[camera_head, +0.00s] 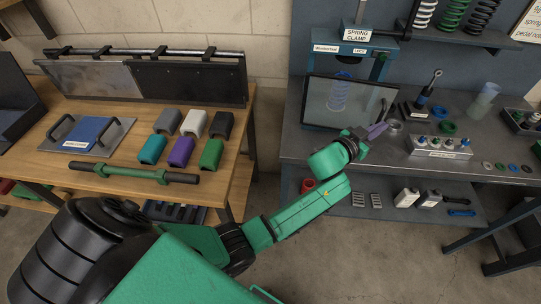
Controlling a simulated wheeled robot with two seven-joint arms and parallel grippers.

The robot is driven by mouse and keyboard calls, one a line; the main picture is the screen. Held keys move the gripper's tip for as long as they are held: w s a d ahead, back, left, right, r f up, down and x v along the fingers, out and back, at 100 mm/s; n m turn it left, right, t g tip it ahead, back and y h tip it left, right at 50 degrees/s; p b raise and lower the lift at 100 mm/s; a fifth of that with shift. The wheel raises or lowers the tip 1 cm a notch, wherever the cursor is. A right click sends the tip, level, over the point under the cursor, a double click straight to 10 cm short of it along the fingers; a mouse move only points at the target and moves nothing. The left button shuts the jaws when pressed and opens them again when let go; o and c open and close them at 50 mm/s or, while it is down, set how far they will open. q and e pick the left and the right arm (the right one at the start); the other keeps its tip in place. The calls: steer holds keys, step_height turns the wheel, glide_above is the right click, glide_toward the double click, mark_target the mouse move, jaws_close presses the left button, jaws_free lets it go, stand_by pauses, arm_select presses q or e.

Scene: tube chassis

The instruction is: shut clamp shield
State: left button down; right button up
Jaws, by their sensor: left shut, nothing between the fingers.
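The clamp shield (362,104) is a see-through panel in a dark frame at the front left of the grey bench, below the sign reading SPRING CLAMP (357,35). A blue coil spring (340,92) shows through it. The blue clamp frame (380,68) rises behind. I cannot tell whether the shield is fully shut. My left gripper (378,129) is at the end of the green arm, by the shield's lower right corner. My right gripper is not in view.
To the right on the bench stand a screwdriver-like tool (430,88), a clear cup (484,100) and a small parts tray (440,148). A wooden table (222,182) with coloured blocks and a green bar (133,173) stands left. A gap separates the benches.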

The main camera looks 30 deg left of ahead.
mark_target(378, 121)
arm_select(q)
steer(key=w, duration=0.1)
steer(key=w+b, duration=0.1)
steer(key=w, duration=0.1)
steer(key=shift+w+a, duration=0.1)
steer(key=shift+a, duration=0.15)
steer(key=shift+f, duration=0.1)
stand_by(0.6)
